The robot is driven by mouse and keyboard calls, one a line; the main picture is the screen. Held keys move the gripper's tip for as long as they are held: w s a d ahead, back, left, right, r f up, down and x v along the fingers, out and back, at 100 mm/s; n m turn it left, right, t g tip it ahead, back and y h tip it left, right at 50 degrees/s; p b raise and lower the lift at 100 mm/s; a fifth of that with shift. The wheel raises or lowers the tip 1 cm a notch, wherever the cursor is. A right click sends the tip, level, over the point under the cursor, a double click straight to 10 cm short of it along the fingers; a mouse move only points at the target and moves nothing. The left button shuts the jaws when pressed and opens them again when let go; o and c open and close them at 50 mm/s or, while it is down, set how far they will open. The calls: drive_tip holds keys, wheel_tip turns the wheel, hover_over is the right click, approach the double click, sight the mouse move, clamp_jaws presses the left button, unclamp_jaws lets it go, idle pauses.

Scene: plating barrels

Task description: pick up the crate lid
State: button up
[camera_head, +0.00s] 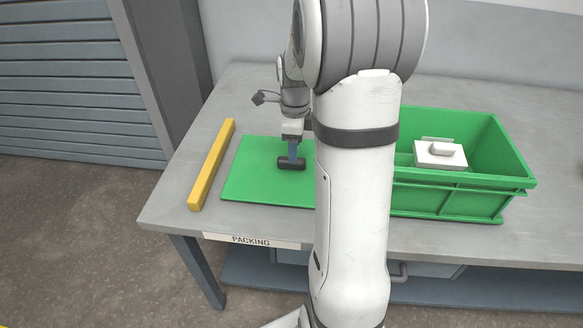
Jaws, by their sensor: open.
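The crate lid (255,175) is a flat green panel lying on the grey packing table, left of the green crate. A dark grip or handle (291,163) shows on the lid. My gripper (293,154) points down over the lid, right at this dark handle; whether it touches the handle is too small to tell. The jaws are open. My arm hides the lid's right end and the left part of the green crate (462,199).
A white box-like item with a knob (440,157) sits inside the open crate. A yellow bar (212,165) lies along the table's left side. The table (180,190) has bare room left of the bar. A shutter (75,80) stands at the back left.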

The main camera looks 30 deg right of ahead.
sight(291, 165)
drive_tip(key=f, duration=0.4)
drive_tip(key=w+f, duration=0.1)
drive_tip(key=f, duration=0.1)
drive_tip(key=shift+a+f, duration=0.1)
drive_tip(key=shift+a, duration=0.15)
drive_tip(key=shift+c, duration=0.3)
clamp_jaws()
